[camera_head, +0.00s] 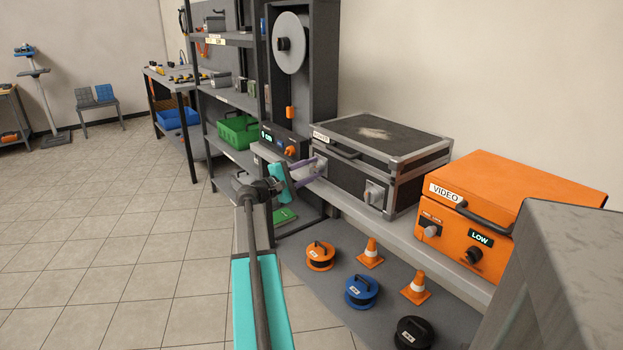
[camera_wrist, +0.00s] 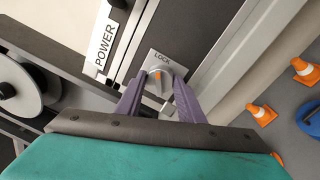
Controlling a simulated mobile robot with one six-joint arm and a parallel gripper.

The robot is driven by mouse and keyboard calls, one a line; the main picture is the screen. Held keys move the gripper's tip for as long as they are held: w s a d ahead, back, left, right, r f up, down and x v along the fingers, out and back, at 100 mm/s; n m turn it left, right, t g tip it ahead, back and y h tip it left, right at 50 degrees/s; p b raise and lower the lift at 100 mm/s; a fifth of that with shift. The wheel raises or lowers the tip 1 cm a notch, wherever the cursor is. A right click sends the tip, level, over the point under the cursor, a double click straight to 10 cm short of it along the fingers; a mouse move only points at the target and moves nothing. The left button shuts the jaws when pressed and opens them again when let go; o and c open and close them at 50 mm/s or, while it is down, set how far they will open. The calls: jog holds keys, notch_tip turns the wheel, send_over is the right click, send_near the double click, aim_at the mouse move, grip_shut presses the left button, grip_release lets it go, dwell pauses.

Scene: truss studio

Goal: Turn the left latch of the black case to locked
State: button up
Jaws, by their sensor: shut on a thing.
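The black case (camera_head: 408,143) with grey metal edges and a POWER label sits on the grey shelf bench in the head view. Its left latch (camera_wrist: 160,88) is a pale round knob with an orange mark, on a plate marked LOCK in the wrist view. My gripper (camera_head: 313,171) is at the case's left front. In the wrist view its purple fingers (camera_wrist: 160,80) stand on either side of the knob and are shut on it. The fingers hide the knob's sides. The right latch (camera_head: 374,194) is a grey knob on a pale plate, clear of my gripper.
An orange VIDEO case (camera_head: 529,205) stands to the right on the same bench (camera_head: 450,258). Cable reels and orange cones (camera_head: 370,254) sit below. Open tiled floor lies left.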

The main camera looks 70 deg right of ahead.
jog(key=m+b, duration=0.4)
jog(key=b, duration=0.1)
jog(key=shift+f+g, duration=0.3)
jog(key=shift+f, duration=0.05)
jog(key=shift+r+m+b, duration=0.15)
jog(key=shift+m+b, duration=1.05)
jog(key=shift+m, duration=0.2)
jog(key=shift+r, duration=0.1)
jog(key=o, duration=1.1)
jog(key=shift+c, duration=0.2)
jog(key=p+v, duration=0.1)
jog(key=v, duration=1.2)
jog(key=shift+w+a+p, duration=0.25)
jog(key=shift+w+p, duration=0.1)
jog(key=shift+p, duration=0.05)
jog(key=shift+r, duration=0.1)
